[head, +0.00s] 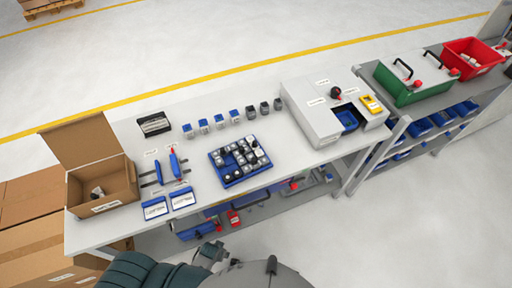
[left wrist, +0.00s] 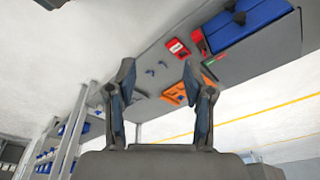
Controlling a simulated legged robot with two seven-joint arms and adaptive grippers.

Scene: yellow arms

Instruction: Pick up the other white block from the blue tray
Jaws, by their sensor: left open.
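In the head view my dark arm parts are at the bottom, in front of the table and away from the tray. My right gripper is not in view.
An open cardboard box (head: 117,203) stands at the table's left end. Several small blue-and-grey parts stand in a row behind the tray. A white machine (head: 315,117) is to the right. A green crate (head: 410,91) and red bin (head: 482,55) lie farther right.

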